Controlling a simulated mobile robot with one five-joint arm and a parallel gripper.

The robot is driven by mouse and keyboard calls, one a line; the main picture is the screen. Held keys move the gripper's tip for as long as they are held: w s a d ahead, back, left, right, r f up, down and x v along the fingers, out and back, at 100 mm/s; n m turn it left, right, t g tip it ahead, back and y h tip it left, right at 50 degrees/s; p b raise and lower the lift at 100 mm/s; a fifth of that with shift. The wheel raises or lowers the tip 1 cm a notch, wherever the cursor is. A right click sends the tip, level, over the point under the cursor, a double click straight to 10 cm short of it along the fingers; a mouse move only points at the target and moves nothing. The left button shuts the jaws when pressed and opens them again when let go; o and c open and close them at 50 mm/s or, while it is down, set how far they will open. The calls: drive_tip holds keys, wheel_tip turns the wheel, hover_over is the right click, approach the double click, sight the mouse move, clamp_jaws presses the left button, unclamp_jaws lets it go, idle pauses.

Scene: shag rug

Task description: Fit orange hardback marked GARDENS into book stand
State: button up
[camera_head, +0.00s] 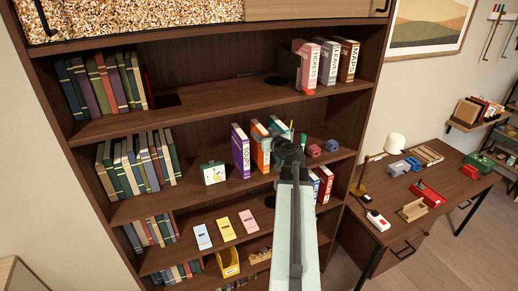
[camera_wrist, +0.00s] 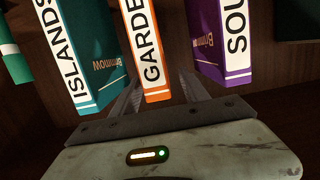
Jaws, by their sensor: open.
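The orange hardback marked GARDENS (camera_wrist: 149,55) stands upright between a teal ISLANDS book and a purple SOUPS book in the wrist view. In the head view my arm hides the fingertips. I cannot identify the book stand for certain; a grey and red holder (camera_head: 299,66) stands by the TICKETS book on the shelf above.
The purple book (camera_wrist: 221,40) and teal book (camera_wrist: 88,50) stand close on either side. A clock (camera_head: 213,172) stands left on the same shelf. A desk (camera_head: 430,205) is at the right.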

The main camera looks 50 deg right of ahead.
drive_tip(key=x, duration=0.1)
drive_tip(key=b+x, duration=0.1)
drive_tip(key=x, duration=0.3)
drive_tip(key=shift+f, duration=0.3)
drive_tip(key=shift+s+r, duration=0.1)
clamp_jaws()
idle(0.9)
